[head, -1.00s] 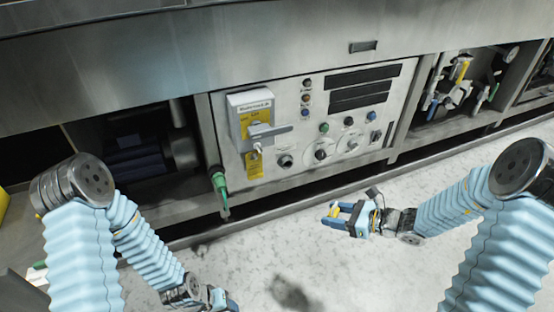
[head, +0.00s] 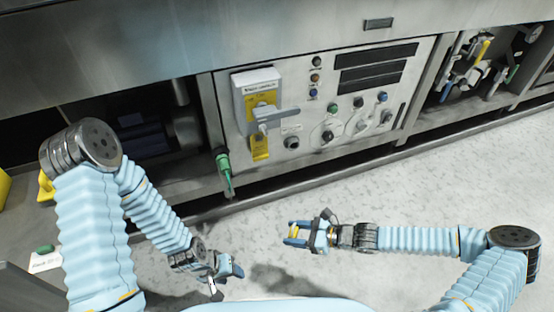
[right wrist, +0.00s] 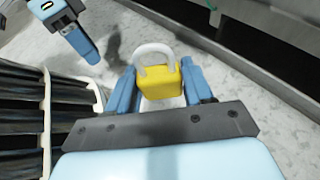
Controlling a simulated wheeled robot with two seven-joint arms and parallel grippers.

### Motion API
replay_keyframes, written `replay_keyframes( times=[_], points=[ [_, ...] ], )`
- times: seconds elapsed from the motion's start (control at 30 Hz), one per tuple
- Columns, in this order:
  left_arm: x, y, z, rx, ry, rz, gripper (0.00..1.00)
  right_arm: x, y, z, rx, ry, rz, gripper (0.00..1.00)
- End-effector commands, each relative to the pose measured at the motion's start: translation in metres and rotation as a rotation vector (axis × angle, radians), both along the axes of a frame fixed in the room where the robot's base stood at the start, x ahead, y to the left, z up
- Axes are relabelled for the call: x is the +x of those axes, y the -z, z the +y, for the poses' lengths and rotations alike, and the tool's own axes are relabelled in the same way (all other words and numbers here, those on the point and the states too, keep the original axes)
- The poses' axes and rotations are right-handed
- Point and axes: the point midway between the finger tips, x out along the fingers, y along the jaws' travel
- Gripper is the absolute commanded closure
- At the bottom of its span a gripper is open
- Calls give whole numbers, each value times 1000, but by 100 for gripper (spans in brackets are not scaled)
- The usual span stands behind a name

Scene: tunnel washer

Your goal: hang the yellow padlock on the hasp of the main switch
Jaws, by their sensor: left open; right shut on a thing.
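The yellow padlock (right wrist: 160,84) is held between the blue fingers of my right gripper (right wrist: 157,88), its pale shackle pointing away from the palm. In the head view my right gripper (head: 297,233) is over the floor, below and right of the switch and apart from it; little of the padlock shows there. The main switch (head: 242,100) is a grey box with a yellow plate and a grey lever (head: 276,113) pointing right. My left gripper (head: 228,270) is open, low over the floor.
The control panel (head: 400,90) beside the switch carries knobs, buttons and dark displays. A green-handled item (head: 224,168) hangs at the panel's lower left. An open bay with pipes and valves (head: 475,68) lies to the right. The pale floor (head: 420,195) before the machine is clear.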

Motion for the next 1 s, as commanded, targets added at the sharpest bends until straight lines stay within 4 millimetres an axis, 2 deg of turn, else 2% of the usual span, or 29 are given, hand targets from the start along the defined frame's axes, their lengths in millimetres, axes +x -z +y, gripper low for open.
replay_keyframes(
  times=[0.27, 0.37, 0.5, 0.63, 0.8, 0.9, 1.0],
  points=[
    [0, -3, -1, -1, 1, 0, 49, 4, 1, 24, 2, 30, -4, 82],
    [-1, -6, -2, -2, 3, 1, 49, 14, -6, 42, 6, 84, -5, 82],
    [-1, -10, -3, -4, 5, 2, 49, 47, -38, 70, 6, 260, -9, 82],
    [-2, -12, -4, -5, 7, 3, 49, 79, -80, 79, 7, 456, -9, 82],
    [-2, -15, -5, -7, 8, 3, 49, 115, -138, 70, 7, 722, -6, 82],
    [-2, -15, -5, -8, 9, 4, 49, 127, -160, 59, 6, 833, -2, 82],
    [-2, -16, -5, -8, 9, 4, 49, 133, -170, 51, 3, 894, -1, 82]
  ],
)
